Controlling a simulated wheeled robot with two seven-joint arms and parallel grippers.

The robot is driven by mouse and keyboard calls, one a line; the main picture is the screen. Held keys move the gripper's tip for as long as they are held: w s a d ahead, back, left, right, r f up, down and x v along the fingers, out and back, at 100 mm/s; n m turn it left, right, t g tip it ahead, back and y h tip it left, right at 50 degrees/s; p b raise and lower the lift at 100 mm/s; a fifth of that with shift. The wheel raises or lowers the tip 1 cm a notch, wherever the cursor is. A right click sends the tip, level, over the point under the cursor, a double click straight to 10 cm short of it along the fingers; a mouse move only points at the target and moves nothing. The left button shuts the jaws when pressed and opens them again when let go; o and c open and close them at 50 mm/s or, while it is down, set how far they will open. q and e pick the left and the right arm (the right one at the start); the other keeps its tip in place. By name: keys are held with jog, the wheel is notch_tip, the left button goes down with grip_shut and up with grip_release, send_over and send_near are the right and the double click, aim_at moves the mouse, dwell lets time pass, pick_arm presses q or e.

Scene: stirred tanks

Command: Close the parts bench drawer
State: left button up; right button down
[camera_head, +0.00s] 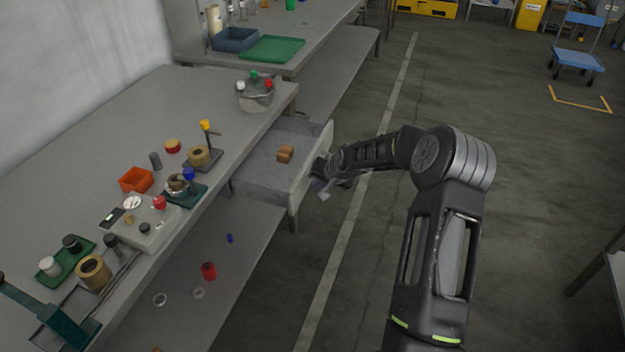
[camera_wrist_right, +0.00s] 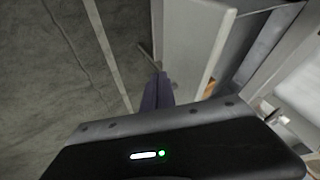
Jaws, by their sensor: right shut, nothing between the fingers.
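The parts bench drawer (camera_head: 255,168) is pulled out from under the bench top, with a small brown block (camera_head: 285,154) inside it. Its pale front panel (camera_head: 312,176) faces right, and it also shows in the right wrist view (camera_wrist_right: 190,50). My right gripper (camera_head: 322,188) is at the outer face of the front panel, near its middle. Its dark fingers (camera_wrist_right: 158,92) are shut with nothing between them, close to the panel; I cannot tell whether they touch it. My left gripper is not in view.
A lower shelf (camera_head: 215,260) holds a red part (camera_head: 208,271) and rings. The floor right of the drawer is clear. A blue cart (camera_head: 577,60) stands far off.

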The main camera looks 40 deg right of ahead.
jog(key=shift+w+a, duration=0.55)
jog(key=shift+w, duration=0.2)
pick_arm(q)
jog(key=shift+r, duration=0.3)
